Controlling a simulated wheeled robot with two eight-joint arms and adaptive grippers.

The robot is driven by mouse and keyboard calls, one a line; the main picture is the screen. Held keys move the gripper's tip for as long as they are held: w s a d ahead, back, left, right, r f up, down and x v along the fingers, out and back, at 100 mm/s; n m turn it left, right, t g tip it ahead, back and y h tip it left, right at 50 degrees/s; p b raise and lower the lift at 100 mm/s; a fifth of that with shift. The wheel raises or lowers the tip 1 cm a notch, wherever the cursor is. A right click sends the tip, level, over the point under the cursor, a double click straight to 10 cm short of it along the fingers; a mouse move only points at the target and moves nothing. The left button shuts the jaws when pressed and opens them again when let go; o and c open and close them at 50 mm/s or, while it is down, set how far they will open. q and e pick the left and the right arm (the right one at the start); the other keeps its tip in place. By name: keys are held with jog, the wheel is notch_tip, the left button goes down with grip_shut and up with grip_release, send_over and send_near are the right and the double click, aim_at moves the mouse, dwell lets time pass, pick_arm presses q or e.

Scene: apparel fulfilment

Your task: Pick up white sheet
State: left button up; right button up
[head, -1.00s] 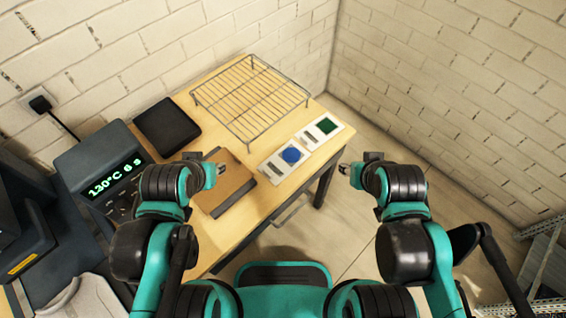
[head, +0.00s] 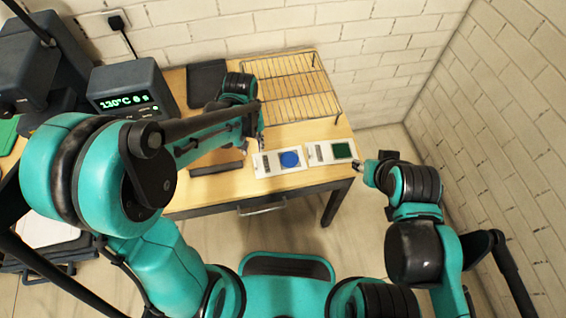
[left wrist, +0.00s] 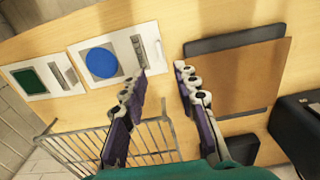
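One white sheet with a blue circle (head: 281,162) lies flat on the table, and it also shows in the left wrist view (left wrist: 116,56). A second white sheet with a green square (head: 331,151) lies to its right; it is at the left edge of the left wrist view (left wrist: 41,80). My left gripper (left wrist: 160,72) is open and empty above the table, with one fingertip close to the blue-circle sheet. In the head view the left gripper (head: 261,143) is just behind that sheet. My right gripper (head: 357,166) is off the table's right side; its finger opening is unclear.
A wire rack (head: 290,92) stands on the table behind the sheets. A brown board (left wrist: 240,80) lies left of them in the head view, partly hidden by my arm. A black pad (head: 205,78) and a device reading 130°C (head: 128,88) are further left.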

aim_at(255, 162)
pick_arm(q)
jog(key=shift+f, duration=0.4)
notch_tip(255, 162, down, 3)
jog(key=shift+a+r+b, duration=0.1)
jog(key=shift+b, duration=0.55)
notch_tip(255, 162, down, 5)
jog(key=b, duration=0.2)
jog(key=shift+s+b, duration=0.1)
jog(key=shift+b, duration=0.2)
grip_shut()
